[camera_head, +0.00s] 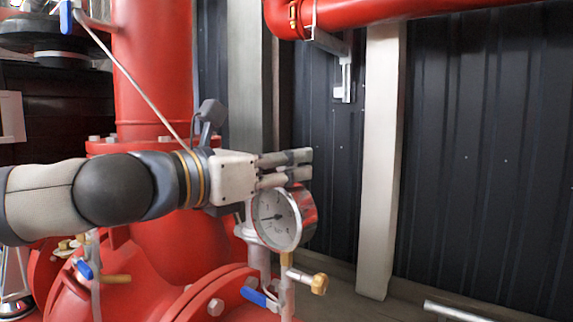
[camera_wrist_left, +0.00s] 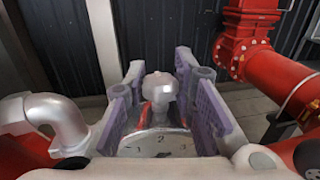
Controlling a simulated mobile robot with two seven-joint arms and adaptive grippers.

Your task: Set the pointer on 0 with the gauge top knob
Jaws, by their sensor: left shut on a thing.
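The pressure gauge (camera_head: 276,219) has a round white dial with a red and silver case. It stands upright on the red pump pipework. Its dark pointer lies toward the left of the dial in the head view; the numeral under it is too small to read. The gauge top knob (camera_wrist_left: 160,87) is a pale faceted knob above the gauge, whose dial top (camera_wrist_left: 160,143) shows below it. In the head view the fingers hide the knob. My right gripper is not in view.
Below the gauge is a brass fitting (camera_head: 319,284) and a blue valve lever (camera_head: 259,298). A large red pipe (camera_head: 153,70) rises behind my left arm. A white post (camera_head: 381,160) and a dark corrugated wall (camera_head: 485,150) stand to the right.

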